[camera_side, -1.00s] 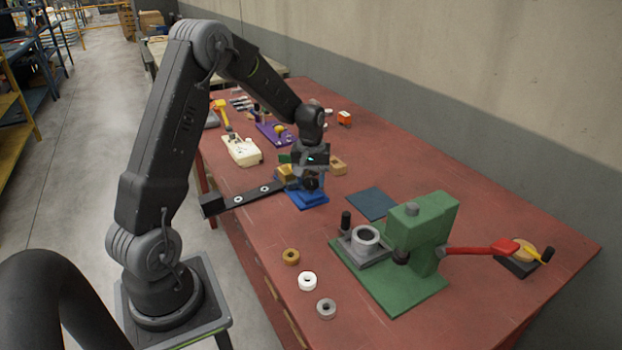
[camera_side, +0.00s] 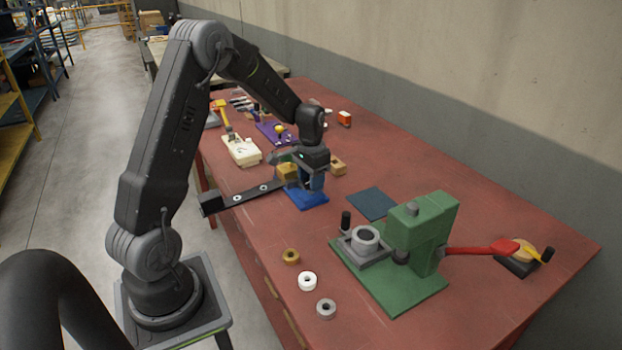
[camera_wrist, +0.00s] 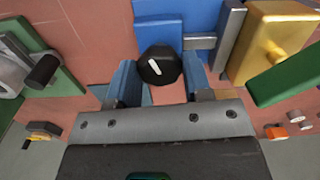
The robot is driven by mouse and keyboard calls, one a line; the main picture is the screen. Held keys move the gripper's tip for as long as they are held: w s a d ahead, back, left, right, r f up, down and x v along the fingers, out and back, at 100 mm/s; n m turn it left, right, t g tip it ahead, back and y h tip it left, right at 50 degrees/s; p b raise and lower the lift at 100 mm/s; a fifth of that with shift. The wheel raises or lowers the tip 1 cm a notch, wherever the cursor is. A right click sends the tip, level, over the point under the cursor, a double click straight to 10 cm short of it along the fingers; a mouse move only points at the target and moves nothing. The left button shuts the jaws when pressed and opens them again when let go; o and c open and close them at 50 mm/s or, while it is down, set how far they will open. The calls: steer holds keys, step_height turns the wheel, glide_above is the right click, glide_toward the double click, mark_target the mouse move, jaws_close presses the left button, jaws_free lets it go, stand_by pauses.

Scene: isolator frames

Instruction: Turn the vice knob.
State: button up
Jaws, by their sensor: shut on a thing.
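The black vice knob (camera_wrist: 160,66) is round with a white mark, which leans off upright in the wrist view. The blue vice (camera_wrist: 175,14) is beside it, at the top of that view. In the side view its blue base (camera_side: 307,200) sits on the red bench under my gripper (camera_side: 312,181), and the knob is hidden. My gripper (camera_wrist: 161,80) is shut on the knob, with one blue finger on each side of it. A yellow block (camera_wrist: 270,38) stands beside the grey vice jaw (camera_wrist: 228,38).
A green press (camera_side: 428,228) with a red lever (camera_side: 480,250) stands at the right. Several rings, including a white one (camera_side: 307,281), lie near the front edge. A dark flat pad (camera_side: 371,204) lies between vice and press. A cream box meter (camera_side: 242,151) is behind.

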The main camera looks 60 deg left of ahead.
steer(key=shift+m, duration=0.6)
steer(key=o, duration=0.9)
step_height(320, 180, up, 14)
steer(key=shift+f, duration=0.1)
stand_by(0.4)
